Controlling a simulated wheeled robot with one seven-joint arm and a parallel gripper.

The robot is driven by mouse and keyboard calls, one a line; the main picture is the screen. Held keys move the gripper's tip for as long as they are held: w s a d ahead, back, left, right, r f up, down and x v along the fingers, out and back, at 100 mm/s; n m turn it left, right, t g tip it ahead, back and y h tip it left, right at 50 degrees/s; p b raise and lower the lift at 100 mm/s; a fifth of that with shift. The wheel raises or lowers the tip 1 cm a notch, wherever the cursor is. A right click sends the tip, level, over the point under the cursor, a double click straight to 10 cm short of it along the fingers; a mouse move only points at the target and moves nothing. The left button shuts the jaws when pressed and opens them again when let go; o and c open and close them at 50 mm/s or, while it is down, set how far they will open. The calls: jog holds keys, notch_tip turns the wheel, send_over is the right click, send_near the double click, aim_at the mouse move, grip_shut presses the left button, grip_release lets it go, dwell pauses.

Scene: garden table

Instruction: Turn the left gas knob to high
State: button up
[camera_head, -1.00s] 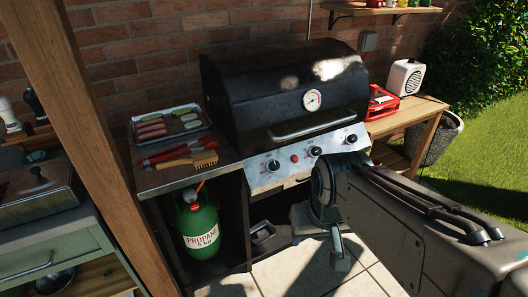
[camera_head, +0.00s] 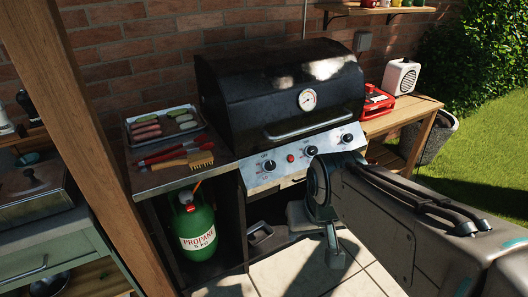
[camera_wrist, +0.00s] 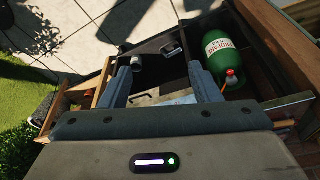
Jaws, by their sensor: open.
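The left gas knob (camera_head: 269,166) is a round black-and-silver dial at the left end of the grill's silver control panel (camera_head: 256,178). A middle knob (camera_head: 312,151) and a right knob (camera_head: 347,138) sit along the same panel. My gripper (camera_wrist: 161,72) is open and empty in the wrist view, with its two fingers spread over the open space under the grill. In the head view my arm's end is in front of and below the panel, right of the left knob and apart from it. I cannot make out a knob in the wrist view.
The black grill lid (camera_head: 280,95) is closed. A side shelf on the left holds a food tray (camera_head: 188,138), red tongs and a brush (camera_head: 201,159). A green propane bottle (camera_head: 195,228) stands below. A wooden post (camera_head: 95,130) rises at left. Paving in front is clear.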

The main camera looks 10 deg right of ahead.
jog(key=w+d+f+t+b, duration=0.25)
jog(key=w+f+b, duration=0.25)
jog(key=w+b, duration=0.25)
jog(key=w+d+f+t+b, duration=0.1)
jog(key=w+f+t+b, duration=0.4)
jog(key=w, duration=0.4)
jog(key=n+t+y+b, duration=0.2)
jog(key=t+y+b, duration=0.35)
jog(key=b, duration=0.95)
send_near(272, 166)
jog(key=shift+t+h, duration=0.6)
jog(key=shift+h, duration=0.35)
jog(key=w+a, duration=0.1)
jog(key=w, duration=0.2)
jog(key=w+a, duration=0.1)
jog(key=w, duration=0.1)
jog(key=w+a+b, duration=0.1)
jog(key=w, duration=0.2)
jog(key=shift+w+a+f, duration=0.1)
jog(key=shift+w+f, duration=0.25)
jog(key=shift+c, duration=0.4)
jog(key=c, duration=0.9)
